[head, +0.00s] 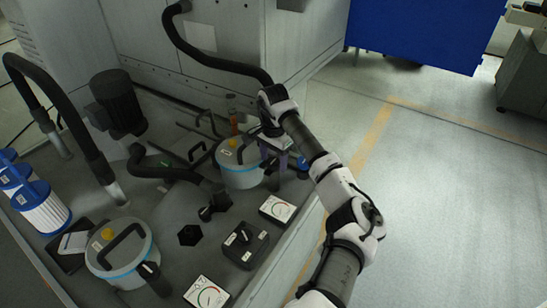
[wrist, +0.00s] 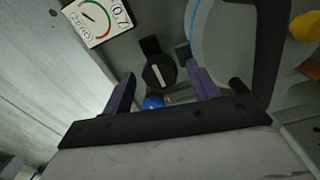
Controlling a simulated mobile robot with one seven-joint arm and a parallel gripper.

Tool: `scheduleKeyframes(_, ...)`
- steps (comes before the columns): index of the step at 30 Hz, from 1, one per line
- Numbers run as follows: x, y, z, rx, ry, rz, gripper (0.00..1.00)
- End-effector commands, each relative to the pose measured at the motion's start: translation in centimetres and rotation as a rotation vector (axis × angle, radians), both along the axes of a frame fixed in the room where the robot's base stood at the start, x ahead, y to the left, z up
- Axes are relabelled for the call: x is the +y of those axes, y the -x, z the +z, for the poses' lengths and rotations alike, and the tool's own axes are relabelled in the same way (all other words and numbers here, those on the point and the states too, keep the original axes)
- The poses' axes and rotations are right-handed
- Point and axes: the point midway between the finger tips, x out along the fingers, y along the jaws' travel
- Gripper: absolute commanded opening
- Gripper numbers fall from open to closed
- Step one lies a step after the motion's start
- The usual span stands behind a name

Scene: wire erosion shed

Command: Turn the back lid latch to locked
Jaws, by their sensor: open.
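The back canister (head: 240,176), pale with a blue rim and a yellow button, stands near the middle of the head view. Its wall and blue rim (wrist: 196,20) also show at the right of the wrist view. A round black knob with a white line, which looks like the back lid latch (wrist: 160,78), sits beside the canister; a black tab extends from it. The white line runs roughly up and down in that view. My gripper (wrist: 162,86) is open, with one purple finger either side of the knob; contact is unclear.
The front canister (head: 120,262) has its own black latch. Gauges (head: 277,209) and a black switch box (head: 245,244) lie nearby. Black hoses (head: 95,160) and a motor (head: 117,102) crowd the left. Open floor lies to the right.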

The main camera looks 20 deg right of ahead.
Motion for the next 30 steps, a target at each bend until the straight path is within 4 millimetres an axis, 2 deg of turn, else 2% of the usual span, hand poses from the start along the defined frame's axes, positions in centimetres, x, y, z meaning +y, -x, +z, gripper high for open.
scheduleKeyframes(2, 0.0, 0.0, 0.01, 0.0, 0.0, 0.0, 0.58)
scheduleKeyframes(12, 0.0, 0.01, 0.03, 0.0, 0.0, 0.0, 0.15)
scheduleKeyframes(22, -0.03, 0.03, -0.01, 0.002, 0.001, -0.049, 0.15)
scheduleKeyframes(30, -0.13, 0.03, -0.01, 0.0, 0.004, -0.226, 0.15)
